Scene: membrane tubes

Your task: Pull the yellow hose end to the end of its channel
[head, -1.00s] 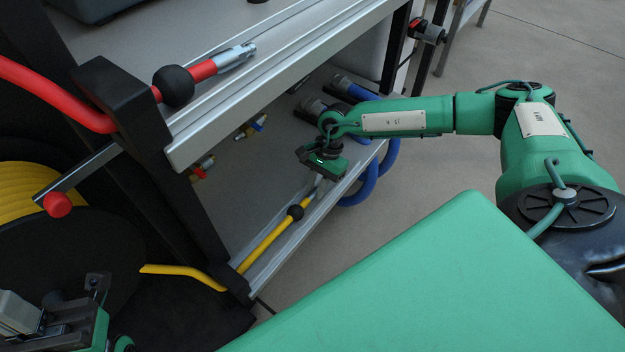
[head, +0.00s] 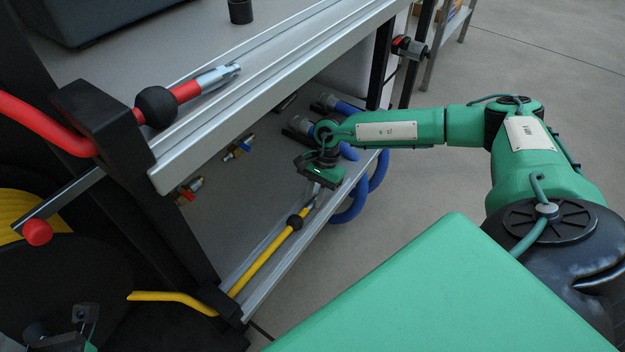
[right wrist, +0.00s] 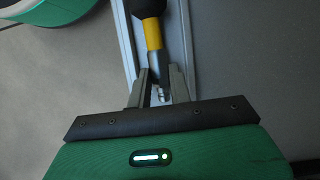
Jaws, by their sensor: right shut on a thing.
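The yellow hose (head: 262,257) runs up and right along a metal channel (head: 272,272) on the lower shelf, with a black ball (head: 294,222) on it. Its grey metal end (head: 311,202) is at my right gripper (head: 315,190). In the right wrist view the fingers (right wrist: 158,80) are shut on this end (right wrist: 156,66), with the yellow part and black ball beyond. The channel continues up and right past the gripper. Only a bit of my left gripper (head: 85,316) shows at the bottom left; its fingertips are unclear.
A red hose (head: 188,92) with a black ball lies in the upper shelf's channel. Blue hoses (head: 352,205) hang off the lower shelf beyond my right gripper. Small brass valves (head: 240,148) sit under the upper shelf. A black post and clamp (head: 222,298) stand at the channel's near end.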

